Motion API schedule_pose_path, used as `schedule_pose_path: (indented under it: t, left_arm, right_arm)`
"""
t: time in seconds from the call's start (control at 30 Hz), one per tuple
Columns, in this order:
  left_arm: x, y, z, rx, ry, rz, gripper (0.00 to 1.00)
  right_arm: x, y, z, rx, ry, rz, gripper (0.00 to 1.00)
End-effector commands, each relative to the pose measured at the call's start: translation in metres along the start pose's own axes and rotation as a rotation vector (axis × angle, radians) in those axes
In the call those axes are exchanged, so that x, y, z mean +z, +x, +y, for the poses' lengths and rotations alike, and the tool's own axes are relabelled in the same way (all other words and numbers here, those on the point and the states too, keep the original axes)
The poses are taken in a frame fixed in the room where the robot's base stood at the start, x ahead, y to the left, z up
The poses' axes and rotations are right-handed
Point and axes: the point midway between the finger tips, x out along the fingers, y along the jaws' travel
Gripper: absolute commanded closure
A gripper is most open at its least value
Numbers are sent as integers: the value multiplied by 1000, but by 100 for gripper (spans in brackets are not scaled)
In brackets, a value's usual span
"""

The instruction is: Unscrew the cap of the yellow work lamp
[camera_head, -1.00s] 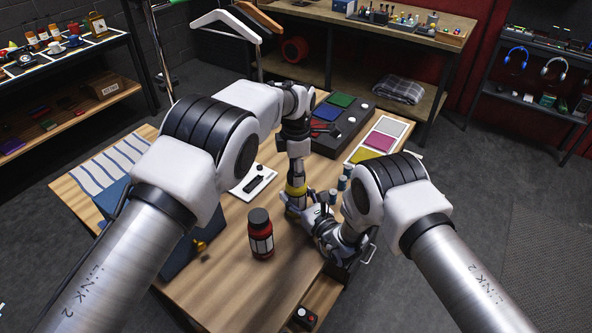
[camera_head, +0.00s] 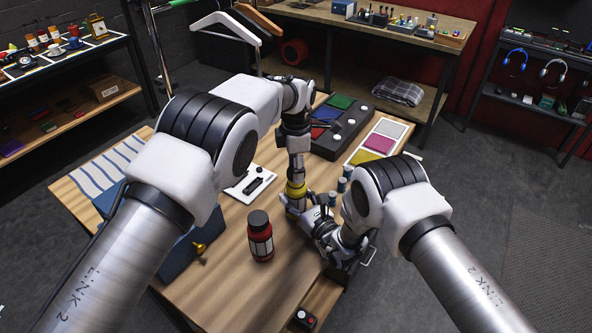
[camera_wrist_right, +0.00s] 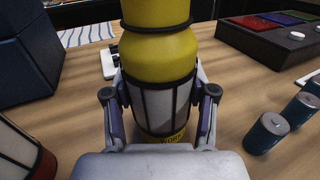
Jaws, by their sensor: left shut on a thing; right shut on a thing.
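The yellow work lamp (camera_head: 296,189) stands upright on the wooden table, between my two grippers. In the right wrist view the lamp (camera_wrist_right: 158,55) shows a yellow upper part, a black ring, and a pale caged section below. My right gripper (camera_head: 300,213) is shut around this lower section from the near side; its fingers (camera_wrist_right: 163,105) lie on both sides. My left gripper (camera_head: 296,180) points straight down and is shut on the lamp's top. The cap's seam is hidden by the gripper in the head view, and the lamp's top is cut off in the wrist view.
A dark blue box (camera_head: 180,250) is at left, a white switch plate (camera_head: 250,182) behind. Small teal cylinders (camera_wrist_right: 267,132) stand right of the lamp. A dark button console (camera_head: 345,130) and coloured pads (camera_head: 378,141) lie farther back.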

Motion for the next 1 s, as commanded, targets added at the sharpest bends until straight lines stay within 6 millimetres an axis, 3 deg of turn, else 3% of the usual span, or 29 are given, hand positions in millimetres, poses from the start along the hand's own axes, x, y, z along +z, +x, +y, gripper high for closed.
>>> schedule_pose_path:
  t: [0.4, 0.7, 0.87, 0.9, 0.97, 1.0]
  left_arm:
    - [0, -4, 1, 2, 0, -1, 94]
    - [0, -42, 1, 3, -1, -1, 94]
    - [0, -43, 0, 2, 0, -1, 94]
    - [0, -43, 0, 2, 0, -1, 94]
    - [0, -43, 0, 2, 0, -1, 94]
    - [0, -43, 0, 2, 0, -1, 94]
  right_arm:
    - [-2, -1, 1, 1, 1, 5, 100]
    - [-2, -1, 1, 1, 1, 4, 100]
    - [-2, -1, 1, 1, 1, 4, 100]
    - [-2, -1, 1, 1, 1, 4, 40]
    - [-2, -1, 1, 1, 1, 3, 19]
    - [-2, -1, 1, 1, 0, 3, 14]
